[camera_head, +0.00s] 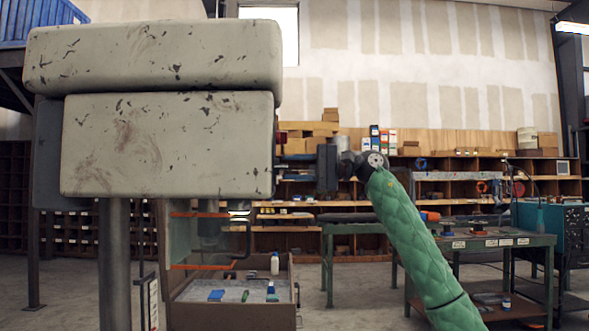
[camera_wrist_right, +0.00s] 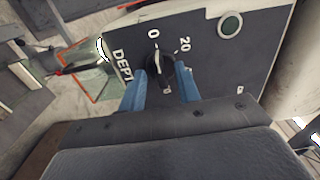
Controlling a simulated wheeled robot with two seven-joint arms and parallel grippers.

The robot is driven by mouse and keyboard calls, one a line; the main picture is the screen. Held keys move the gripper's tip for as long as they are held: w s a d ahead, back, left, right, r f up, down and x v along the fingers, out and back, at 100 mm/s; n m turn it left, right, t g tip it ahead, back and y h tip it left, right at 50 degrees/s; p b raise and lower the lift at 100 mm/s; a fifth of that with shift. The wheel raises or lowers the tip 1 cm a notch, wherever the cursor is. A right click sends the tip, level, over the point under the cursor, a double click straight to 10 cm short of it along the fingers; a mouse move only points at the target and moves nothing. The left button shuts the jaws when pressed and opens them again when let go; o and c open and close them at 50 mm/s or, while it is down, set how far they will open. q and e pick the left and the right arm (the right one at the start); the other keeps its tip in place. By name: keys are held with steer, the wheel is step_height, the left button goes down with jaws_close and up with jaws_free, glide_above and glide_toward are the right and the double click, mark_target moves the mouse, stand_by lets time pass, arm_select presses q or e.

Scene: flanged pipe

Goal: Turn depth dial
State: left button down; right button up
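The depth dial (camera_wrist_right: 158,64) shows in the wrist view as a dark round knob with a light pointer, on a black panel (camera_wrist_right: 210,62) marked "0", "20" and a partly covered "DEPT". The pointer is near the "0" side. My right gripper (camera_wrist_right: 160,86) is open, its two blue fingers apart on either side of the dial's lower part; I cannot tell whether they touch it. In the head view my right gripper (camera_head: 326,168) is at the right side of the beige machine head (camera_head: 165,145); its fingertips and the dial are not clear there. My left gripper is not in view.
Below the machine head stand an orange-edged clear guard (camera_head: 205,240) and a tray (camera_head: 240,312) with small items. A green workbench (camera_head: 500,243) and shelves stand behind.

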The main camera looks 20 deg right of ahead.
steer(key=shift+d, duration=0.1)
